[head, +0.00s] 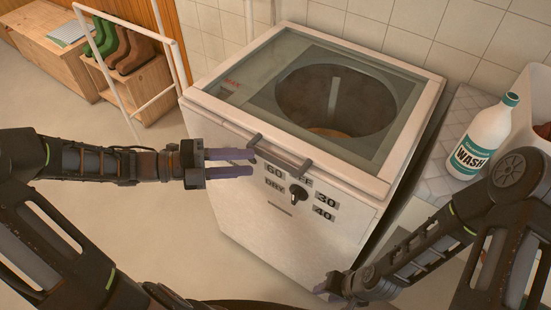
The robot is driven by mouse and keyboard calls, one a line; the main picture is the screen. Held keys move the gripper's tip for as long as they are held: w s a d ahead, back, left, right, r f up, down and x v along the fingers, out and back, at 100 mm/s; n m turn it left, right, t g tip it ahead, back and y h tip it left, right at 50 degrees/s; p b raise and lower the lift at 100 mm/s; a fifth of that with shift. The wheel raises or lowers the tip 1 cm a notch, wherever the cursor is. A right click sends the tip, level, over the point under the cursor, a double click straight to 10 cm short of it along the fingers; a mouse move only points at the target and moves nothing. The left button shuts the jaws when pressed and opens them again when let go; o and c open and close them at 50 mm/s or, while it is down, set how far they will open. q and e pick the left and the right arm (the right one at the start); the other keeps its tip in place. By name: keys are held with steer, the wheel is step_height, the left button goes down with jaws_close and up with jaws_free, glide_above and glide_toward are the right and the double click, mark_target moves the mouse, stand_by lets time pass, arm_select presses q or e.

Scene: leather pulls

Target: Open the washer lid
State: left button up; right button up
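The washer (270,210) is a white top-loading box in the middle of the head view. Its lid (240,105) is a white frame with a glass pane, lying flat and closed over the round drum. A dark bar handle (278,152) sits at the lid's front edge. My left gripper (253,162) is open, its two purple fingers pointing right, with the tips near the left end of the handle. I cannot tell whether they touch it. My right gripper (325,288) is low by the washer's front right, partly hidden by its own arm.
A dial (298,192) with number labels is on the washer's front. A white wash bottle (485,135) stands on a surface to the right, near a white basket (535,110). Boots (125,50) on a wooden rack and a white rail stand at the left. Tiled wall is behind.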

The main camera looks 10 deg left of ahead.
mark_target(275, 159)
arm_select(q)
steer(key=x, duration=0.7)
steer(key=shift+w+d, duration=0.15)
steer(key=shift+d, duration=0.2)
steer(key=shift+c, duration=0.6)
steer(key=shift+f, duration=0.1)
jaws_close()
stand_by(0.5)
